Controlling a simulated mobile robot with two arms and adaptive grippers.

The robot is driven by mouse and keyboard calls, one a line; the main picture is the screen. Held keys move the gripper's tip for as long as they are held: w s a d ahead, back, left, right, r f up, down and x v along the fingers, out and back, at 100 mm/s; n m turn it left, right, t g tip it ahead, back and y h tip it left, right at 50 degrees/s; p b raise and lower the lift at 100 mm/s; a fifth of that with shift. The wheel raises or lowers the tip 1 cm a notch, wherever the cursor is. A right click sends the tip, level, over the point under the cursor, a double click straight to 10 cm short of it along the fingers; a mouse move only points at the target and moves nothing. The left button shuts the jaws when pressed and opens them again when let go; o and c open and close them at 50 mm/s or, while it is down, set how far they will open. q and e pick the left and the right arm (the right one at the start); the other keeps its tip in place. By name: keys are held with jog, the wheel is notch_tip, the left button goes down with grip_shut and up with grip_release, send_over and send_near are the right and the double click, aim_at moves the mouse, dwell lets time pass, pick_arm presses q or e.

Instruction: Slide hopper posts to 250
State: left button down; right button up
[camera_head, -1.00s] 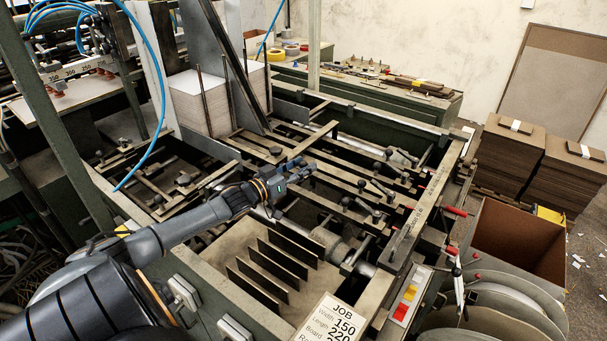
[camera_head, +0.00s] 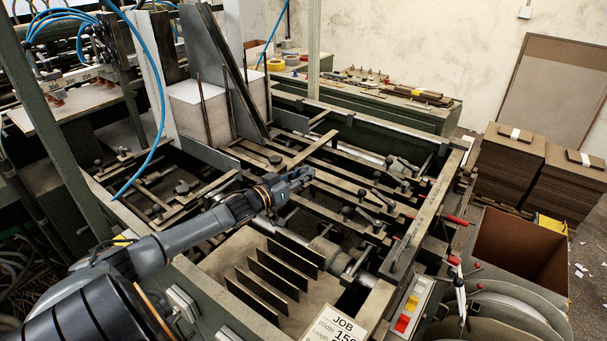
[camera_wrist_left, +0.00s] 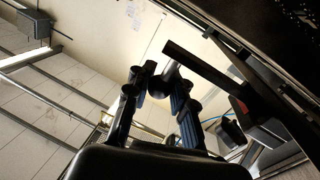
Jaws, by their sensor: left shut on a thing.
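My left gripper (camera_head: 302,177) is over the rails in the middle of the feeder frame. In the left wrist view its two fingers (camera_wrist_left: 160,82) are closed on a dark rounded part (camera_wrist_left: 170,74), seemingly a knob; which post it belongs to I cannot tell. A dark bar (camera_wrist_left: 205,62) runs close to the right finger. Thin upright rods (camera_head: 203,105) stand against the white board stacks (camera_head: 190,115), behind my gripper. Several black knobs and levers (camera_head: 366,202) sit on the rails to its right. A number scale (camera_head: 78,75) at the far left includes 250 and 300. My right gripper is out of view.
Several dark upright plates (camera_head: 272,274) stand on a board in front. A JOB card (camera_head: 340,328) is at the bottom. Red-tipped levers (camera_head: 455,211) line the frame's right rail. Brown board stacks (camera_head: 512,160) and an open box (camera_head: 520,250) stand right. A blue hose (camera_head: 160,90) hangs left.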

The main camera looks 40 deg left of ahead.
pick_arm(q)
jog(key=d, duration=0.1)
jog(key=d+p, duration=0.1)
jog(key=d, duration=0.1)
jog(key=shift+w+d+f, duration=0.15)
jog(key=shift+w+f, duration=0.05)
jog(key=c, duration=1.2)
grip_release()
jog(key=shift+s+a, duration=0.15)
jog(key=shift+a, duration=0.05)
jog(key=shift+o, duration=0.3)
jog(key=shift+s+a+r, duration=0.1)
jog(key=shift+s+r, duration=0.05)
jog(key=shift+s, duration=0.05)
jog(key=shift+w, duration=0.15)
notch_tip(320, 180, up, 10)
